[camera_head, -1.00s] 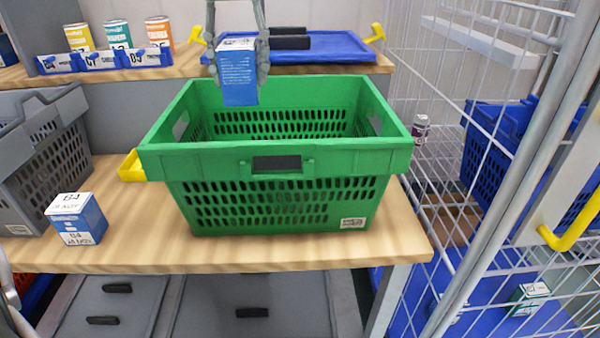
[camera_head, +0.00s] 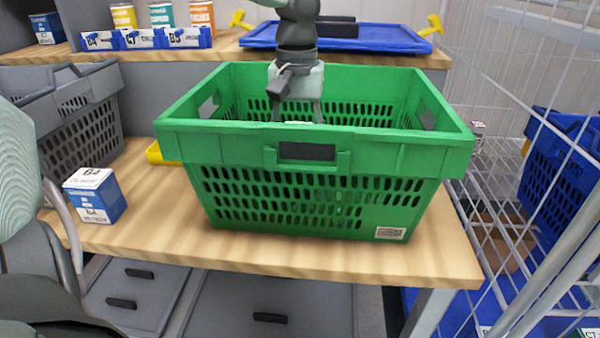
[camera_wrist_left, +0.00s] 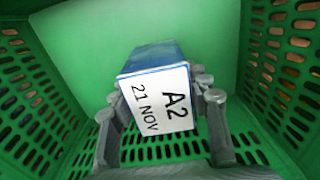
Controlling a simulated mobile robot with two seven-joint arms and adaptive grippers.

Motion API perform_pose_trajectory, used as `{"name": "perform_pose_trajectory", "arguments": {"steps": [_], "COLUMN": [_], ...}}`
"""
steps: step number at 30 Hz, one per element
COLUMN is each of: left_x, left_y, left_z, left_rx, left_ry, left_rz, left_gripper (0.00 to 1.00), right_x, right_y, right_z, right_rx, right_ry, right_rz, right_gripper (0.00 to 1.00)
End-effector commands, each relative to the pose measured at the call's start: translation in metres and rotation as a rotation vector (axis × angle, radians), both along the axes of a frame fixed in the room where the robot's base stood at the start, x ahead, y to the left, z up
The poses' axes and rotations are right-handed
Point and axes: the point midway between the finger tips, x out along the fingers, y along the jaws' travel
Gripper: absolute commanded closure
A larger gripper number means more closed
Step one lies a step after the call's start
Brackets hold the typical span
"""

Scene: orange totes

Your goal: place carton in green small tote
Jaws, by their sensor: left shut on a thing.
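The carton (camera_wrist_left: 156,93) is a blue box with a white face reading "A2 21 NOV". My left gripper (camera_head: 297,112) is shut on it and reaches down inside the green small tote (camera_head: 310,158). In the left wrist view the fingers (camera_wrist_left: 160,104) are on both sides of the carton, with the tote's floor and slotted walls around it. I cannot tell whether the carton touches the floor. In the head view the tote's front wall and the gripper hide nearly all of the carton. My right gripper is not in view.
The tote stands on a wooden shelf (camera_head: 160,225). A blue-and-white "B4" carton (camera_head: 95,196) and a grey crate (camera_head: 80,130) are to its left. A blue tray (camera_head: 390,38) and several cans are behind. A wire cage (camera_head: 520,110) stands at the right.

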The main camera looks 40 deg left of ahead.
Motion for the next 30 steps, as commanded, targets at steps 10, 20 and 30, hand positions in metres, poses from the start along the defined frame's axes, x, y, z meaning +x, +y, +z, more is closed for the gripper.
{"name": "perform_pose_trajectory", "arguments": {"steps": [10, 20, 30], "left_x": [0.0, 0.0, 0.0], "left_y": [0.0, 0.0, 0.0], "left_z": [-0.038, -0.043, -0.045], "left_rx": [0.001, 0.001, 0.001], "left_ry": [0.002, -0.002, 0.0], "left_rz": [-0.001, -0.001, 0.0], "left_gripper": [0.93, 0.93, 0.33], "right_x": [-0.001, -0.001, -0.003], "right_y": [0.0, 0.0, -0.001], "right_z": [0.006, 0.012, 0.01], "right_rx": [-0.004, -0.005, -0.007], "right_ry": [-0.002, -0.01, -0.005], "right_rz": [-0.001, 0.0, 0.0], "right_gripper": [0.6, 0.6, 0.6]}}
